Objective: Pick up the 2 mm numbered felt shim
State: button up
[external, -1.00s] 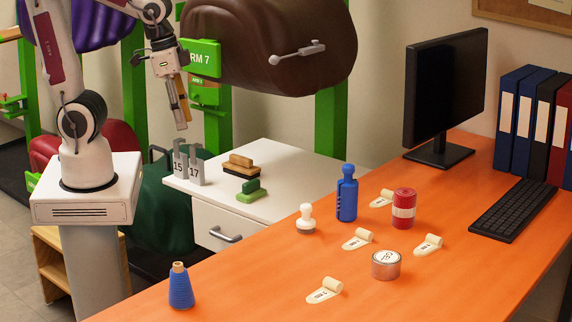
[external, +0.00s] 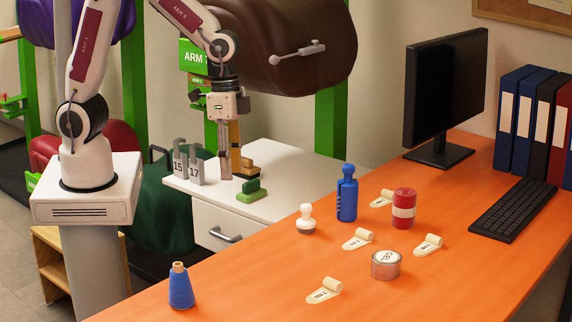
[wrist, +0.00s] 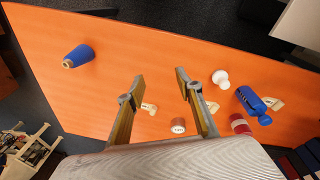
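Several cream felt shims with rolled ends and small number labels lie on the orange desk: one at the front (external: 324,290), one in the middle (external: 358,239), one to the right (external: 428,245) and one behind the blue bottle (external: 382,199). The labels are too small to tell surely which is 2 mm. My gripper (external: 229,172) points down in front of the white cabinet top, left of the shims and apart from them. In the wrist view my gripper (wrist: 160,78) is open and empty, with a shim (wrist: 149,108) showing between and beyond its fingers.
On the desk (external: 250,285) stand a blue thread cone (external: 181,287), a white stamp (external: 305,220), a blue bottle (external: 347,195), a red can (external: 404,203), a round tin (external: 386,265), a monitor (external: 445,95) and a keyboard (external: 513,212).

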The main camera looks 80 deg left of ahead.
jog(key=w+d+f+m, duration=0.1)
jog(key=w+d+f, duration=0.2)
jog(key=d+f, duration=0.1)
jog(key=w+d+f+m, duration=0.1)
jog(key=w+d+f, duration=0.3)
jog(key=f, duration=0.1)
jog(key=w+d+f+m+h, duration=0.1)
jog(key=w+d+f, duration=0.2)
jog(key=d+f, duration=0.1)
jog(key=shift+w+d+f+m, duration=0.15)
jog(key=shift+w+d+m, duration=0.1)
jog(key=shift+w+m, duration=0.05)
jog(key=w+d, duration=0.1)
jog(key=w+f, duration=0.1)
jog(key=shift+w+d+m+t, duration=0.3)
jog(key=shift+w+d+t, duration=0.1)
jog(key=m+t+h, duration=0.1)
send_near(333, 285)
jog(key=f, duration=0.1)
jog(key=shift+s+d+f+m, duration=0.1)
jog(key=shift+d+m, duration=0.2)
jog(key=shift+m, duration=0.1)
jog(key=shift+x, duration=1.3)
jog(key=shift+f, duration=0.1)
